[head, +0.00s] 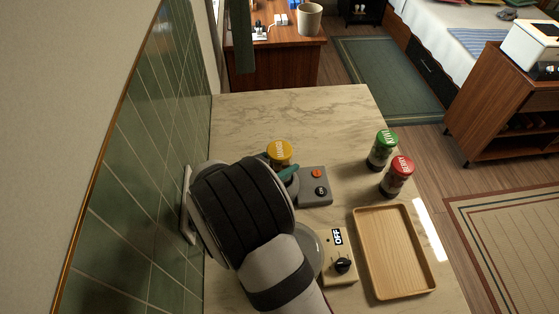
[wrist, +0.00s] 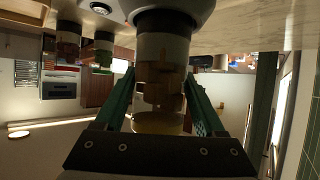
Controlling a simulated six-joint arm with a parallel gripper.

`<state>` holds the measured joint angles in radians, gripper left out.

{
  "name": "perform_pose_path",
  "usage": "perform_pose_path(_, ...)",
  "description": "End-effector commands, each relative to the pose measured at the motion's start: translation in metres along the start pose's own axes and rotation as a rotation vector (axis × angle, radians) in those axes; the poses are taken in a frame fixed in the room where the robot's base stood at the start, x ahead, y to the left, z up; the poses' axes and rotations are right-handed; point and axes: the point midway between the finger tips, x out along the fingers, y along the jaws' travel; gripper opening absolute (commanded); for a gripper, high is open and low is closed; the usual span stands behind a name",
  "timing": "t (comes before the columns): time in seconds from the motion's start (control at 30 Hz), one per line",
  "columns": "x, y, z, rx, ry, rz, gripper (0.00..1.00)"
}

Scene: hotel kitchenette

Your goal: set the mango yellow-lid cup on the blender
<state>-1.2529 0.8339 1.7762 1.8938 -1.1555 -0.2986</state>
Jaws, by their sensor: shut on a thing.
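The mango cup with the yellow lid (head: 279,152) is between the fingers of my gripper (head: 282,173), which is shut on it. In the wrist view, which is upside down, the clear cup (wrist: 160,75) shows between the two green fingers. Its lidless-looking end meets or nearly meets the round grey part of the blender (wrist: 178,14). The blender's grey base (head: 315,198), with an orange button and a black knob, shows just right of my gripper. My arm hides the rest of it. I cannot tell whether the cup is touching or seated.
A green-lid cup (head: 383,150) and a red-lid cup (head: 397,176) stand to the right. A wooden tray (head: 431,270) lies at front right. A beige device marked OFF (head: 340,262) is in front of the blender. The back counter (head: 290,110) is clear; a tiled wall (head: 130,160) bounds the left.

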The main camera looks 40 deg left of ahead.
Motion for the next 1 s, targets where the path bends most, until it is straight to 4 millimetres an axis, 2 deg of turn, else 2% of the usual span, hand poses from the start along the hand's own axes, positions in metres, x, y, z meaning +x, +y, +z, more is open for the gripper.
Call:
perform_pose_path(0.53,0.0051,-0.0004,0.0088,0.001,0.001,-0.001,0.0)
perform_pose_path(0.57,0.0052,-0.0005,0.009,0.001,0.001,-0.001,0.73)
perform_pose_path(0.6,0.0052,-0.0005,0.0089,0.001,0.001,-0.001,0.81)
perform_pose_path(0.63,0.0052,-0.0004,0.0089,0.001,0.001,0.0,0.84)
perform_pose_path(0.9,0.0045,-0.0001,0.0096,0.0,0.0,0.0,0.84)
perform_pose_path(1.0,-0.0039,-0.0007,0.0097,-0.001,0.0,-0.001,0.84)
